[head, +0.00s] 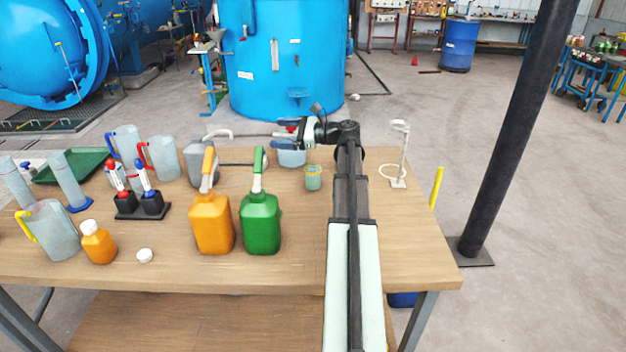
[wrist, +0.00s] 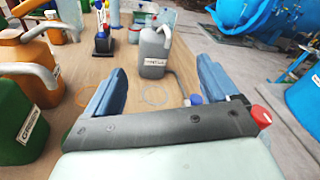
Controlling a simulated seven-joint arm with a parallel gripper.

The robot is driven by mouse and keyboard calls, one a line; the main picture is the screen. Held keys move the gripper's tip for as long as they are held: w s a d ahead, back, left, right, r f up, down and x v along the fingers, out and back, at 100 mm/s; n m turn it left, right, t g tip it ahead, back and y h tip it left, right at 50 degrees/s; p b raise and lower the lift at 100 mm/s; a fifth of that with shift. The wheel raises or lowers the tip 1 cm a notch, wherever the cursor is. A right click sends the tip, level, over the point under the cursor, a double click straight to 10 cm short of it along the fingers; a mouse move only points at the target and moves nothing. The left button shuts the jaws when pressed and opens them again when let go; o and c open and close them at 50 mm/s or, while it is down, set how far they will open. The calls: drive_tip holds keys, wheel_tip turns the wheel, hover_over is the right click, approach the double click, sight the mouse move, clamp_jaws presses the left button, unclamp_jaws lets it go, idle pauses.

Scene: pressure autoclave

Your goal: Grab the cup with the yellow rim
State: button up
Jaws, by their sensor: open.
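The cup with the yellow rim (head: 313,181) is a small greenish cup standing upright on the wooden table, right of the green jug, in the head view. My gripper (head: 286,126) is above the table, up and left of the cup, with its fingers pointing left. In the wrist view my gripper (wrist: 158,88) has its two blue fingers wide apart, with nothing held between them. I cannot clearly make out the cup in the wrist view.
A green jug (head: 261,224) and an orange jug (head: 211,223) stand left of the cup. A pale blue container (head: 291,158) is just behind it. A grey jug (wrist: 153,52) stands beyond the fingers. A white stand (head: 400,160) is at right.

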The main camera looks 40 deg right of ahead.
sight(320, 178)
drive_tip(key=s+d+f+m+h, duration=0.1)
drive_tip(key=s+d+f+m, duration=0.1)
drive_tip(key=s+d+f, duration=0.2)
drive_tip(key=s+d+f+m+g+h, duration=0.1)
drive_tip(key=s+d+f+m, duration=0.1)
drive_tip(key=s+d+f, duration=0.2)
drive_tip(key=s+d+f+m+h, duration=0.1)
drive_tip(key=s+d+f, duration=0.3)
drive_tip(key=s, duration=0.4)
drive_tip(key=shift+s+f+m+g+h, duration=0.3)
drive_tip(key=shift+f+m+h, duration=0.15)
drive_tip(key=shift+m, duration=0.15)
drive_tip(key=shift+s+d+f, duration=0.1)
drive_tip(key=shift+f, duration=0.1)
drive_tip(key=x, duration=0.8)
drive_tip(key=shift+f, duration=0.1)
drive_tip(key=shift+d+x, duration=0.15)
drive_tip(key=shift+x, duration=1.25)
drive_tip(key=shift+d+x, duration=0.2)
drive_tip(key=shift+x, duration=1.15)
drive_tip(key=c, duration=1.1)
